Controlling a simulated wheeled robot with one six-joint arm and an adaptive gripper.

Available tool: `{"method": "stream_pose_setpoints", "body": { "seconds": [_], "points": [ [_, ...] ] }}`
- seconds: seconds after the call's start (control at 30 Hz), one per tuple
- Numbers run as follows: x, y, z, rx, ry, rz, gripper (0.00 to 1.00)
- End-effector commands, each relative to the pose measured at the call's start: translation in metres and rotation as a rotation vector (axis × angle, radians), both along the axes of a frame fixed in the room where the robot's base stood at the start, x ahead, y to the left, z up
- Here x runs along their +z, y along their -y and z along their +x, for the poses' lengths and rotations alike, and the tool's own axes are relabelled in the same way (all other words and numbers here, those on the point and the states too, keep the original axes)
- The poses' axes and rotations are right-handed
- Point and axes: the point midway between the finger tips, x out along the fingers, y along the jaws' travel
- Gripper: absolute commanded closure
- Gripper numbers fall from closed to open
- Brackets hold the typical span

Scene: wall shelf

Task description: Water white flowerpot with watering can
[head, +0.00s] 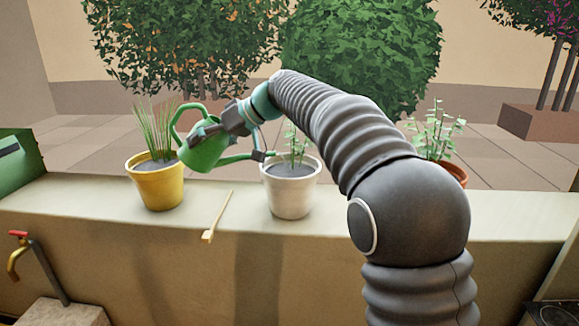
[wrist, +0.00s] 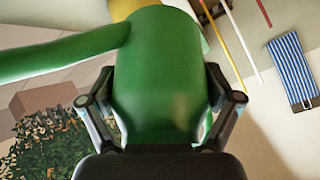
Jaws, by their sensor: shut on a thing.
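The green watering can (head: 203,150) is held in my gripper (head: 213,131) above the ledge, between the yellow and white pots. In the head view its spout reaches right, toward the white flowerpot's rim; the spout's end is partly hidden by my gripper or arm. The white flowerpot (head: 290,193) stands upright on the ledge with dark soil and a small green plant. In the wrist view the can's green body (wrist: 160,80) fills the middle, between the two fingers of my gripper (wrist: 162,105). I cannot see any water.
A yellow pot (head: 160,188) with grassy leaves stands left of the white one. A terracotta pot (head: 457,172) is partly behind my arm at right. A tap (head: 35,262) is at lower left.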

Motion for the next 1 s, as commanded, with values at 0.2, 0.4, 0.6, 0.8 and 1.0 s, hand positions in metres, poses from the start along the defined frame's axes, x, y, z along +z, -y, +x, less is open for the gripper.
{"method": "stream_pose_setpoints", "body": {
  "seconds": [0.2,0.4,0.6,0.8,1.0],
  "points": [
    [-0.026,-0.027,-0.008,0.008,0.043,-0.191,0.77],
    [-0.050,-0.035,-0.009,0.001,0.073,-0.306,0.77],
    [-0.047,-0.037,-0.009,0.002,0.076,-0.323,0.77],
    [-0.042,-0.043,-0.011,0.003,0.092,-0.386,0.77],
    [-0.044,-0.051,-0.012,0.005,0.117,-0.489,0.77]
  ]
}}
